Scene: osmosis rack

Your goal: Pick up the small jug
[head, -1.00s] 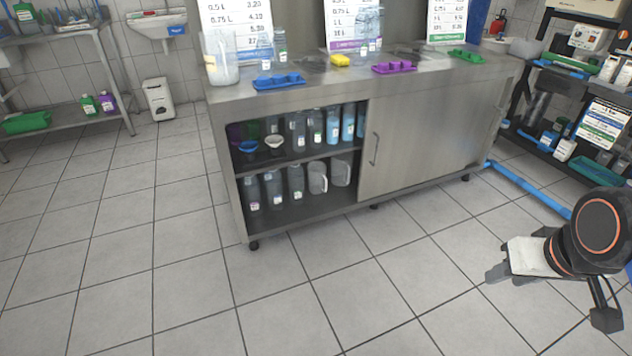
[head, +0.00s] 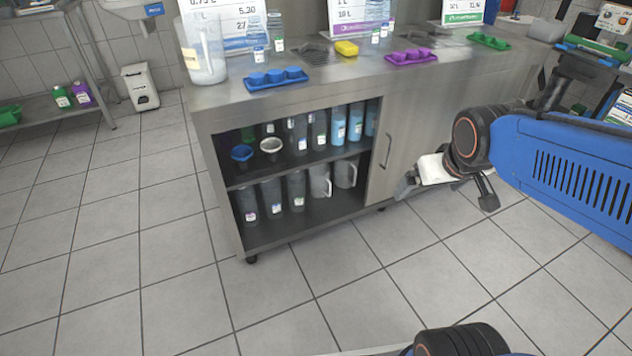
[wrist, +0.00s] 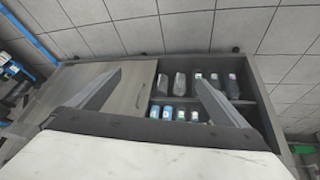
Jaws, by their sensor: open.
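Two translucent grey jugs with handles stand side by side on the cabinet's lower shelf, next to the door: a left jug (head: 320,181) and a right jug (head: 346,173). They look alike in size. A larger clear jug (head: 203,52) stands on the counter's left end. My gripper (head: 406,186) is open and empty, in front of the sliding door and to the right of the shelf jugs. In the wrist view, which is upside down, its spread fingers (wrist: 158,82) frame the door edge and the open shelves.
Bottles (head: 271,194) fill the lower shelf's left; more bottles and two funnels (head: 242,154) stand above. The sliding door (head: 425,125) covers the cabinet's right part. Blue (head: 275,78), purple (head: 410,57) and green trays (head: 489,41) lie on the counter. The floor (head: 330,270) in front is clear.

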